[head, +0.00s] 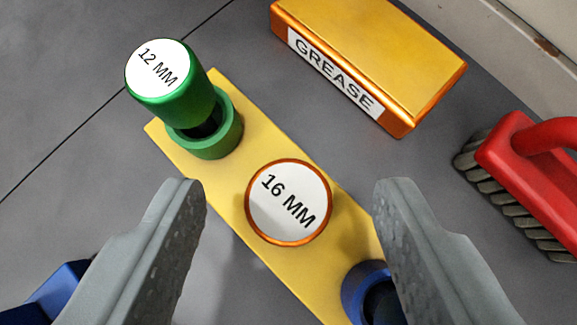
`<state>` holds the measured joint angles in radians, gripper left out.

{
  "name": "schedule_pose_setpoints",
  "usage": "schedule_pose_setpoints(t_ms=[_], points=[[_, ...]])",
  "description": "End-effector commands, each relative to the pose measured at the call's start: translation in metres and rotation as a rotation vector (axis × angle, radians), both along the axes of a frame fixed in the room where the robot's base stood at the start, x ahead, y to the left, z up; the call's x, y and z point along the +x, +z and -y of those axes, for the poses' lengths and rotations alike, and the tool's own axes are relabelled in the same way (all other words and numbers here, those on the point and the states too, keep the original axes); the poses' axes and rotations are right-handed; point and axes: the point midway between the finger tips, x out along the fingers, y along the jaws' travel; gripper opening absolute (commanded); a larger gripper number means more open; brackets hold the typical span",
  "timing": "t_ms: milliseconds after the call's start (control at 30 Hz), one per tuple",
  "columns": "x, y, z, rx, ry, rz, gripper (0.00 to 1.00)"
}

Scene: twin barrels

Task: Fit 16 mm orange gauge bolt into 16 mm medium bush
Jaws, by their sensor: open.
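The orange gauge bolt (288,243) shows end-on, with a white "16 MM" top and a thin orange rim. It appears over the middle of the yellow plate (234,212), between a green bush (229,143) and a blue bush (352,296). Its shaft and whatever lies under it are hidden, so I cannot tell whether it sits in the medium bush; no orange bush shows. My gripper (290,190) is open, with one grey finger to each side of the bolt and visible gaps between.
A green "12 MM" bolt (185,100) stands at the green bush, its top toward the upper left. A yellow-orange GREASE box (375,55) lies at upper right. A red-handled brush (525,150) is at right. A blue object (62,292) is partly hidden at lower left.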

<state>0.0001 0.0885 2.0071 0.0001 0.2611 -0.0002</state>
Motion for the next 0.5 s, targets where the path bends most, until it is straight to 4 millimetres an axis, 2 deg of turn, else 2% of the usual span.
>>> schedule_pose_setpoints(t_ms=[500], points=[[0.030,-0.041,0.000,0.000,0.000,-0.001,0.54]])
